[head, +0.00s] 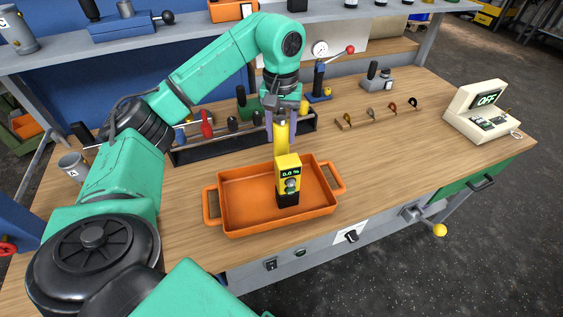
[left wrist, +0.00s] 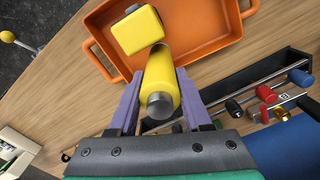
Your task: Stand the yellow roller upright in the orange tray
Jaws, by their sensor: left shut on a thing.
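The yellow roller (head: 282,135) is a yellow cylinder, held between the purple fingers of my left gripper (head: 281,142), which point down at the back of the orange tray. In the head view it looks roughly upright, with its lower end hidden behind a yellow box. In the left wrist view the roller (left wrist: 163,80) shows a grey end cap towards the camera, between the fingers. The orange tray (head: 232,228) lies on the bench with a handle at each end. I cannot tell whether the roller touches the tray floor. My right gripper is not in view.
The yellow box (head: 288,163), with a 0.0 % display and dark lower part, is at the tray, in front of the roller. A dark tool rack (head: 190,155) stands behind. A hook rail (head: 375,115) and a scale-like device reading OFF (head: 478,112) are to the right.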

